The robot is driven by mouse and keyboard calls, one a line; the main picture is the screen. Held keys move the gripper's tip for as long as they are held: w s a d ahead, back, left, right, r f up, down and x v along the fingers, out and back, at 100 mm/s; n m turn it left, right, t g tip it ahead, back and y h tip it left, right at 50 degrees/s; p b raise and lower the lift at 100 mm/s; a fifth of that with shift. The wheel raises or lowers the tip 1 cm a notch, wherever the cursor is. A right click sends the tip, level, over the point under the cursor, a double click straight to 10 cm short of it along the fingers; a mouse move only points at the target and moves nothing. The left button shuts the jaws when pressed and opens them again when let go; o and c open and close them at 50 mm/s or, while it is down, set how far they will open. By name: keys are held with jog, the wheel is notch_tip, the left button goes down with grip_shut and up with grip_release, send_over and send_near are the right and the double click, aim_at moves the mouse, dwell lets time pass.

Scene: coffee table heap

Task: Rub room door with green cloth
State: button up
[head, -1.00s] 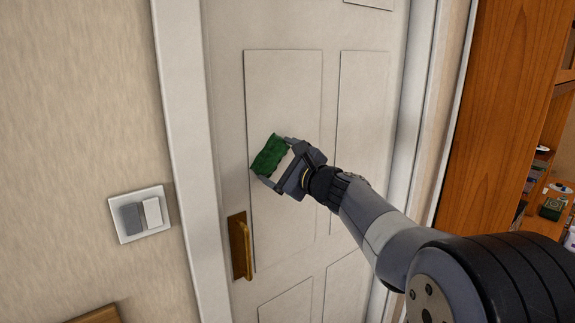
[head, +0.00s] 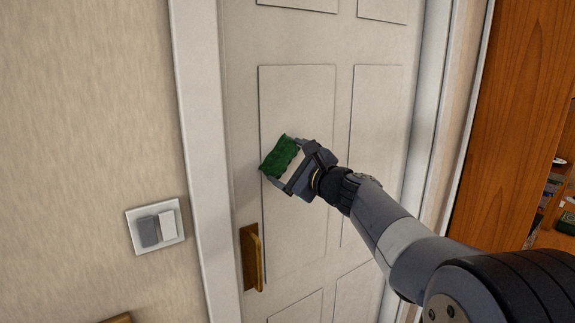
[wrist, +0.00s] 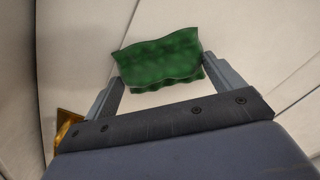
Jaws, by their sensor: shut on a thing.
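The room door (head: 300,215) is white with raised panels and fills the middle of the head view. It also fills the background of the wrist view (wrist: 230,28). My gripper (head: 280,160) is shut on the crumpled green cloth (head: 279,155), in front of the upper left panel. In the wrist view the cloth (wrist: 160,60) spans between the two fingertips (wrist: 160,80). I cannot tell whether the cloth touches the door surface. A brass handle (head: 253,258) is on the door's left side, below the gripper, and shows at lower left in the wrist view (wrist: 68,130).
A light switch (head: 156,227) is on the beige wall to the left of the white door frame (head: 195,150). A wooden bookcase (head: 515,110) with small items on its shelves stands to the right. A wooden edge (head: 118,319) shows at the bottom left.

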jog(key=shift+w+d+f+p, duration=0.1)
jog(key=shift+w+d, duration=0.55)
jog(key=shift+d, duration=0.35)
jog(key=shift+w+d+r+p, duration=0.1)
jog(key=shift+w+d, duration=0.5)
jog(key=shift+d, duration=0.35)
jog(key=shift+w+d+f+p, duration=0.1)
jog(key=shift+w+d, duration=0.55)
jog(key=shift+d, duration=0.35)
jog(key=shift+s+a+b, duration=0.55)
jog(key=shift+s+a, duration=0.15)
jog(key=shift+a, duration=0.4)
jog(key=shift+s+a+b, duration=0.6)
jog(key=shift+s+a, duration=0.15)
jog(key=shift+a, duration=0.35)
jog(key=shift+s+a+b, duration=0.55)
jog(key=shift+s+a, duration=0.15)
jog(key=shift+a, duration=0.4)
jog(key=b+v, duration=0.1)
jog(key=v, duration=0.5)
jog(key=shift+b, duration=0.3)
jog(key=shift+d, duration=0.15)
jog(key=shift+b+v, duration=0.35)
jog(key=shift+v, duration=1.05)
